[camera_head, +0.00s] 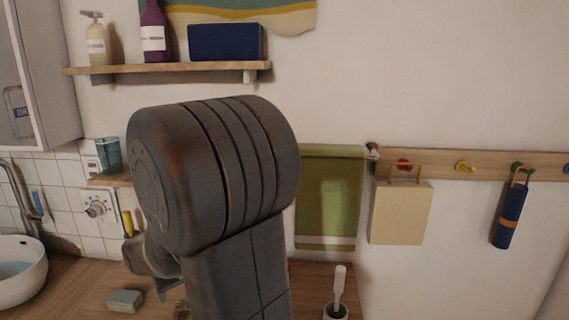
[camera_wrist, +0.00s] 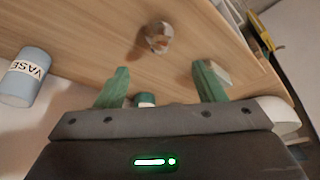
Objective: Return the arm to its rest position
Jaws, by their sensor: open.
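My arm (camera_head: 215,180) is large in the middle of the head view, and its thick dark grey joint hides part of the wall and counter. My gripper shows in the wrist view (camera_wrist: 161,86), with its two green fingers spread apart. Nothing is seen between the fingers except the background and a small dark green thing beyond them. The fingers are over or near a wooden surface (camera_wrist: 90,45). In the head view the fingers cannot be made out clearly behind the arm.
The wooden counter (camera_head: 75,290) holds a white basin (camera_head: 20,275), a grey block (camera_head: 125,300) and a white-handled brush (camera_head: 339,285). A wall shelf (camera_head: 165,69), a green towel (camera_head: 328,200) and a hook rail (camera_head: 440,163) surround the arm.

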